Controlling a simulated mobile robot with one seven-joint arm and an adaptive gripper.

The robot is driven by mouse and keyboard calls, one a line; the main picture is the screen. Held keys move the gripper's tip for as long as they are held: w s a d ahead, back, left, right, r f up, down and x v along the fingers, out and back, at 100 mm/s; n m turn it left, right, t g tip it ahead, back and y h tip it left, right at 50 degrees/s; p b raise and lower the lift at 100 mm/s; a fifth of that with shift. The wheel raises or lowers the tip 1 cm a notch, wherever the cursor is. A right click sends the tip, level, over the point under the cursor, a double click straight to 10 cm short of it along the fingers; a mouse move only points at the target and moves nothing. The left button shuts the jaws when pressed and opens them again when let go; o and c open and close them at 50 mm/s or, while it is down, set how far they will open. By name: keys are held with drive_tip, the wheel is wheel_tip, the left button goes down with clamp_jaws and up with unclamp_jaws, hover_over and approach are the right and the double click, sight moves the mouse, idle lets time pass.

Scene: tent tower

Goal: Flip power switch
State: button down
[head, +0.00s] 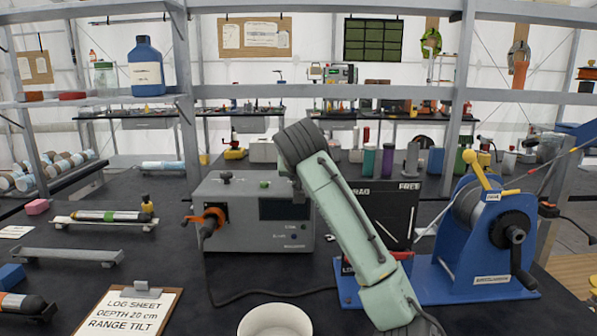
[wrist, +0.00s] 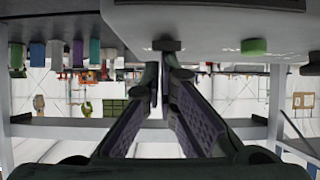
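A grey power box (head: 240,205) stands on the dark bench in the head view, with an orange ring connector on its left and a dark display on its front. In the wrist view, which is upside down, the box's top (wrist: 215,22) carries a small dark block that looks like the switch (wrist: 167,44) and a green button (wrist: 254,46). The green button also shows in the head view (head: 265,184). My gripper (wrist: 164,62) has its fingertips close together with nothing seen held. They are just beside the dark block; I cannot tell whether they touch. My arm hides that spot in the head view.
A blue winch (head: 480,225) with a yellow lever stands to the right. A dark panel marked FREE (head: 400,210) is behind my arm. A white bowl (head: 275,322) and a clipboard (head: 128,308) lie in front. Shelf posts and coloured cylinders stand behind.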

drive_tip(key=shift+s+f, duration=0.3)
drive_tip(key=shift+f, duration=0.2)
drive_tip(key=shift+s+b, duration=0.55)
drive_tip(key=shift+f, duration=0.1)
drive_tip(key=r+v, duration=0.1)
drive_tip(key=v, duration=0.8)
drive_tip(key=shift+w, duration=0.3)
drive_tip(key=shift+a+r, duration=0.15)
drive_tip(key=shift+r, duration=0.1)
